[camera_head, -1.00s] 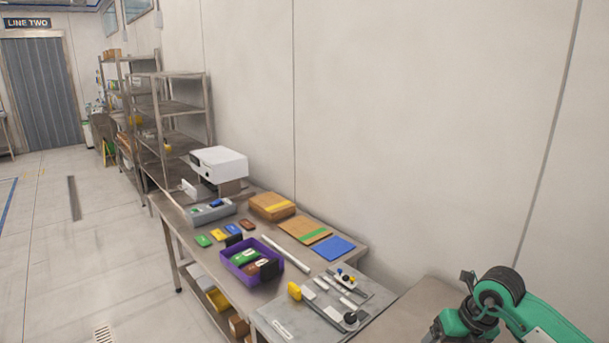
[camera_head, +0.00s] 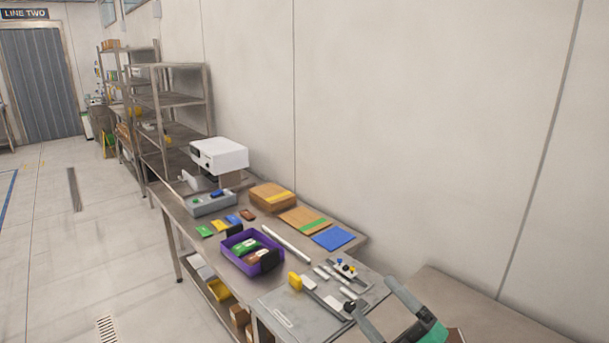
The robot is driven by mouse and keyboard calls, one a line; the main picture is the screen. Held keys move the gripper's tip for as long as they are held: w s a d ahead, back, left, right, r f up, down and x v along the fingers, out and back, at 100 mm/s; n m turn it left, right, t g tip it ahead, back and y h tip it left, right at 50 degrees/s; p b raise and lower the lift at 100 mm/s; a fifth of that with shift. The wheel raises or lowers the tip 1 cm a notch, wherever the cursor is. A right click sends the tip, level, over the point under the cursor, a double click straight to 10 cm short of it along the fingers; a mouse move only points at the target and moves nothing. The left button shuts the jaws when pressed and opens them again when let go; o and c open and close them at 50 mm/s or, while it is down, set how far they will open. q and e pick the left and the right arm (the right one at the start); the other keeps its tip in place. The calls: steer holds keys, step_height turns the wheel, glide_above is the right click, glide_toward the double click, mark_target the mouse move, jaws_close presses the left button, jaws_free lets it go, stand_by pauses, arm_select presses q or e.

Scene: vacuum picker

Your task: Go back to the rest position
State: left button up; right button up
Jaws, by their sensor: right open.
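My right gripper (camera_head: 371,295) shows at the bottom, right of centre. Its two grey fingers are spread apart with nothing visible between them, and its green body is cut off by the lower edge. The fingers appear over or beside the right edge of a grey board (camera_head: 285,317) on the steel table. I cannot tell how high above it they are. My left gripper is not in view.
A purple bin (camera_head: 232,257) holding packets, a white rod (camera_head: 286,243), a blue sheet (camera_head: 333,237), cardboard (camera_head: 271,196) and a white machine (camera_head: 219,154) occupy the table (camera_head: 187,225). A wall runs behind. Open floor (camera_head: 90,262) lies left; metal shelves (camera_head: 172,100) stand beyond.

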steer(key=s+d+f+m+g+h, duration=0.25)
steer(key=d+f+m+h, duration=0.35)
steer(key=f+m+h, duration=0.3)
steer(key=s+d+f+m+g+h, duration=0.1)
steer(key=s+d+f+m+h, duration=0.2)
steer(key=d+f+m+h, duration=0.55)
steer(key=s+a+f+m+g+y, duration=0.15)
steer(key=s+f+g, duration=0.35)
steer(key=s, duration=0.5)
steer(key=s+a+f+m+g+y, duration=0.1)
steer(key=s+a+f+m+g, duration=0.15)
steer(key=s+f+g, duration=0.5)
step_height(320, 180, down, 34)
steer(key=s+a+t+b, duration=0.1)
steer(key=s+b, duration=0.2)
steer(key=b, duration=0.1)
steer(key=s+d+f+b, duration=0.1)
steer(key=s+f+b, duration=0.1)
steer(key=s+f, duration=0.7)
steer(key=s+d+f+g+b, duration=0.1)
steer(key=s+d+f+b, duration=0.1)
steer(key=s+f, duration=0.7)
step_height(320, 180, down, 5)
steer(key=shift+s+d+f+n, duration=0.2)
steer(key=shift+s+n, duration=0.2)
steer(key=shift+n, duration=0.05)
